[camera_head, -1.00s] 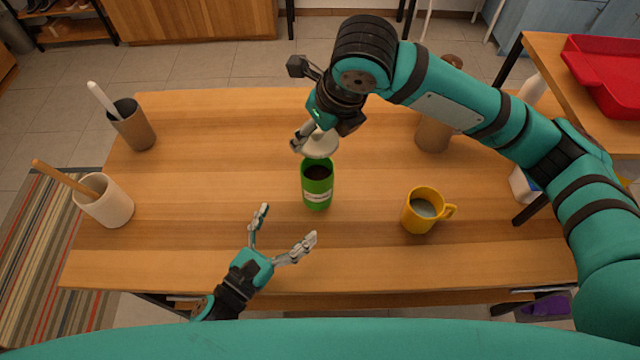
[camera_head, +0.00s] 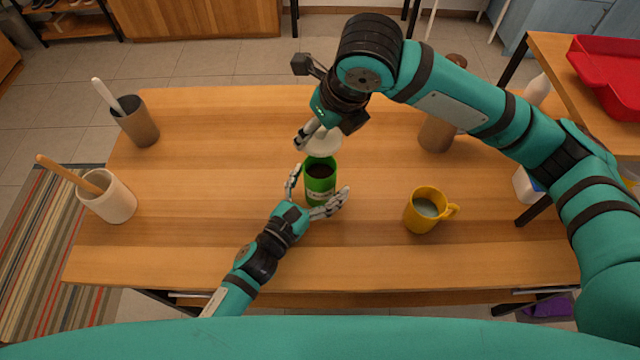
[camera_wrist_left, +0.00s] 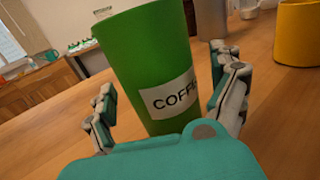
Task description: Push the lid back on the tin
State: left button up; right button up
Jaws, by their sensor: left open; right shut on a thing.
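The green tin (camera_head: 319,184) stands upright on the table, its top open and dark inside. In the left wrist view the tin (camera_wrist_left: 150,60) carries a white label reading "COFF", partly cut off by a finger. My left gripper (camera_head: 318,196) is open, with one finger on each side of the tin; I cannot tell whether they touch it. In the left wrist view its fingers (camera_wrist_left: 168,105) flank the tin. My right gripper (camera_head: 309,136) is shut on the whitish lid (camera_head: 325,143), held just behind and above the tin. Part of the lid is hidden by the gripper.
A yellow mug (camera_head: 424,210) with pale liquid stands right of the tin. A brown mill (camera_head: 436,133) is behind it, partly under my right arm. Two utensil pots, white (camera_head: 112,202) and brown (camera_head: 138,127), stand at left. The table between pots and tin is clear.

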aim_at(320, 182)
pick_arm(q)
jog(key=shift+w+d, duration=0.15)
jog(key=shift+w, duration=0.1)
jog(key=shift+c, duration=0.3)
jog(key=c, duration=1.7)
jog(key=shift+c, duration=0.2)
pick_arm(e)
jog(key=shift+f, duration=2.4)
jog(key=shift+f, duration=0.1)
jog(key=shift+f, duration=0.8)
jog(key=shift+f, duration=0.65)
jog(key=o, duration=1.1)
jog(key=shift+c, duration=0.2)
